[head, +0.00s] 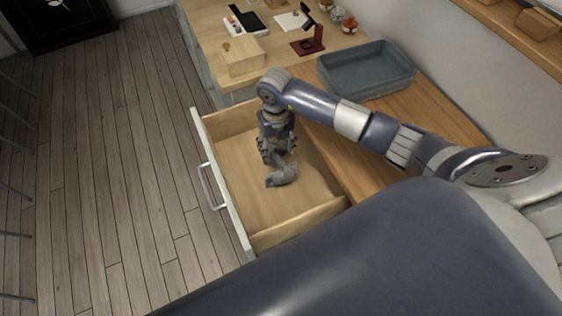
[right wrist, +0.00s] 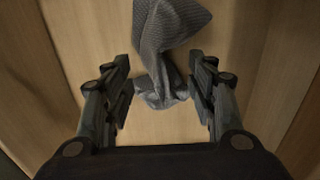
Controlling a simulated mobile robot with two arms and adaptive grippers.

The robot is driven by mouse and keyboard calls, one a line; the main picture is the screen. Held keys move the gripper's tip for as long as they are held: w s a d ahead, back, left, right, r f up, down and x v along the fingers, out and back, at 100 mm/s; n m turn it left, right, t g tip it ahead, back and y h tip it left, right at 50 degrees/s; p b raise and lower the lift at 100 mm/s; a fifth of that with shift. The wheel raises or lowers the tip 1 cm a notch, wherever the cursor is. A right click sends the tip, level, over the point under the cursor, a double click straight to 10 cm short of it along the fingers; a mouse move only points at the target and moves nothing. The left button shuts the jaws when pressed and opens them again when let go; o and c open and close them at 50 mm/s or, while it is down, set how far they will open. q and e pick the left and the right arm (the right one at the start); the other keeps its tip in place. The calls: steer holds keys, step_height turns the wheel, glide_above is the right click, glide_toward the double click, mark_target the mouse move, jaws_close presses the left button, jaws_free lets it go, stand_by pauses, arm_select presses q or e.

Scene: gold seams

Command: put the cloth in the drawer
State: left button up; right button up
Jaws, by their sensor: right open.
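The drawer (head: 245,205) stands pulled open below the counter, with its front and handle toward the left. The grey cloth (head: 283,174) lies crumpled inside it, near the middle of the drawer floor. My right gripper (head: 276,160) points down into the drawer, just above and beside the cloth. In the right wrist view the fingers (right wrist: 160,88) are spread apart. The cloth (right wrist: 162,45) lies between and beyond the fingertips, and I see no finger closed on it. My left gripper is not in view.
On the counter are a grey-blue bin (head: 365,72), a wooden block (head: 244,57), a dark red stand (head: 308,43) and small jars. The counter edge runs along the drawer's right side. Open wooden floor (head: 110,170) lies to the left.

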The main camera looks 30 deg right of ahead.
steer(key=shift+r, duration=0.15)
step_height(320, 180, up, 12)
stand_by(0.3)
stand_by(0.4)
